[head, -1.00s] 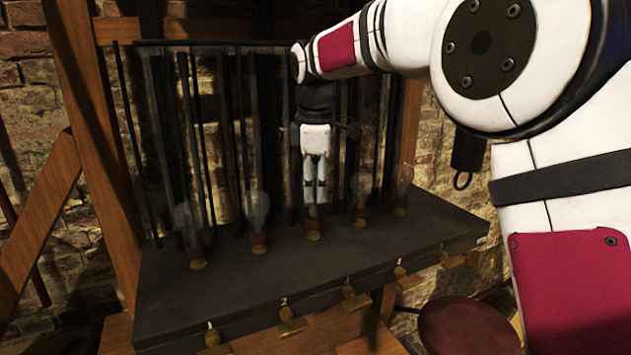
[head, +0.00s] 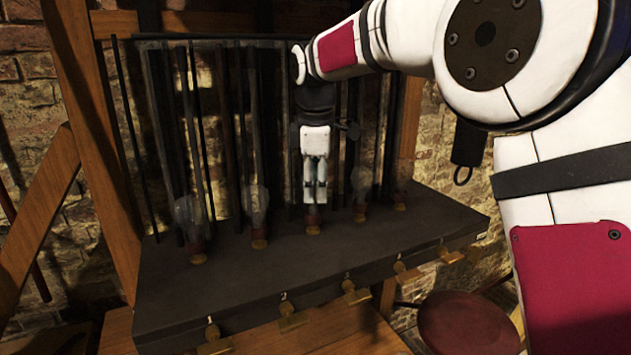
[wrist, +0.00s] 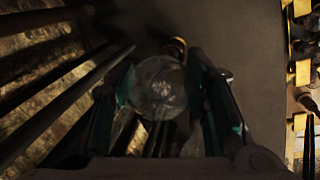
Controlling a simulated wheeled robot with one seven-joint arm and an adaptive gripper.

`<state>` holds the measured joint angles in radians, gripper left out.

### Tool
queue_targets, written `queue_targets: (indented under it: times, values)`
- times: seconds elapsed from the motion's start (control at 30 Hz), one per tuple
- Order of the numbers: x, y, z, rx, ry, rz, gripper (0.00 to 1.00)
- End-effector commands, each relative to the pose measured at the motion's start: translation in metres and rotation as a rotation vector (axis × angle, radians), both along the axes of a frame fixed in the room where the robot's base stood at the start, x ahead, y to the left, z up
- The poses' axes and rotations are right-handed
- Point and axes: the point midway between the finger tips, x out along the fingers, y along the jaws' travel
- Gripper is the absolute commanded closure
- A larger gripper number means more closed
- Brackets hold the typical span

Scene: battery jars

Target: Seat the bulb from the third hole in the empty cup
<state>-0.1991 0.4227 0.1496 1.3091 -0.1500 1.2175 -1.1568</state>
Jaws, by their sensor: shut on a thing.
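My gripper (head: 315,196) points straight down at the third place from the left in a row on a dark shelf (head: 240,262). Its fingers are shut around a clear glass bulb (wrist: 160,88), which shows between the fingers in the wrist view. In the head view the fingers hide most of this bulb; a red base (head: 312,216) with a brass foot shows just below them, at the shelf top. I cannot tell whether the bulb is still seated. Other bulbs stand at the left (head: 190,217), beside it (head: 257,212), and to the right (head: 361,186). I cannot make out an empty cup.
Thin dark upright rods (head: 130,140) stand behind the row, close to my gripper. Brass levers (head: 355,293) with number labels line the front edge of the shelf. A wooden post (head: 80,120) is at the left, and a round red stool (head: 470,325) is at lower right.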

Motion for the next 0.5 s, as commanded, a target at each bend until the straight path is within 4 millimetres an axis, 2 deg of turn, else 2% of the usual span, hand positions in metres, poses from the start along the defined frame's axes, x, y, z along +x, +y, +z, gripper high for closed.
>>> queue_targets:
  times: [0.5]
  values:
    - [-0.0001,0.0,-0.0064,0.0,0.0,0.0,0.77]
